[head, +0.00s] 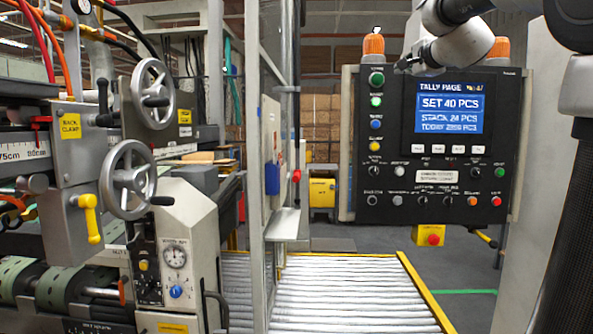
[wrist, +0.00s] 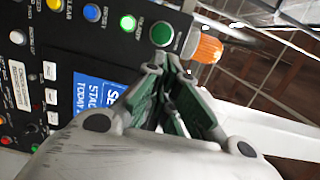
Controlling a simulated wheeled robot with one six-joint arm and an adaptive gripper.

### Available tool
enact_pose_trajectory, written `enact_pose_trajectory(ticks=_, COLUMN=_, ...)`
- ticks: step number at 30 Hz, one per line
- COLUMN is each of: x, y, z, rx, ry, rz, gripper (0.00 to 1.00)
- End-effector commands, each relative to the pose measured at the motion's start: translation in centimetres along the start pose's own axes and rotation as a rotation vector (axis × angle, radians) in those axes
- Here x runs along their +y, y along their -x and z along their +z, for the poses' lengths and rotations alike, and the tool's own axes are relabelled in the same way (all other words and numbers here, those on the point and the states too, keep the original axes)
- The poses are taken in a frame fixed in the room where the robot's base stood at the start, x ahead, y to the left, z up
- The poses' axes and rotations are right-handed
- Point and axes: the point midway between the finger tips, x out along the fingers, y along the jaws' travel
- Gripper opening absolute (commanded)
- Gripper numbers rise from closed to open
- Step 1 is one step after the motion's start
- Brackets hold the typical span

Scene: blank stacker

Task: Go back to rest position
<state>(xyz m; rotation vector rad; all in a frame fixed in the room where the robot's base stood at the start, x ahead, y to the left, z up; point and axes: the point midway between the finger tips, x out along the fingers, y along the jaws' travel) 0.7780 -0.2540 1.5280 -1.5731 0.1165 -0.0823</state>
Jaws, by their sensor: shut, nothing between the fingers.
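My gripper (head: 408,66) is in front of the top edge of the black control panel (head: 345,150), left of the display, in the head view. In the wrist view my gripper (wrist: 160,68) is shut and empty, its fingertips beside the large green button (wrist: 162,34). I cannot tell whether the fingertips touch the panel. The panel's blue screen (head: 448,107) reads "TALLY PAGE" and "SET 40 PCS". A column of green, blue and yellow buttons runs down the panel's left side. My arm crosses the panel's upper right in the head view.
An orange beacon (head: 373,45) stands on the panel's top. A roller conveyor (head: 350,298) with a yellow edge lies below. At the left is a machine with handwheels (head: 154,94) and a yellow lever (head: 90,218). A grey post (head: 256,170) stands left of the panel.

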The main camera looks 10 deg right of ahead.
Motion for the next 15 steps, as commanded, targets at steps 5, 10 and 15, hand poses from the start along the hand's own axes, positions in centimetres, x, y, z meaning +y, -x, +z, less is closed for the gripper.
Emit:
enact_pose_trajectory(ticks=5, x=3.7, y=0.1, z=1.0, rx=-0.066, ry=0.227, rz=0.112, gripper=0.00)
enact_pose_trajectory(ticks=10, x=16.0, y=4.0, z=2.4, rx=-0.253, ry=0.593, rz=0.408, gripper=0.00)
enact_pose_trajectory(ticks=15, x=27.2, y=12.9, z=4.5, rx=-0.536, ry=0.936, rz=0.658, gripper=0.00)
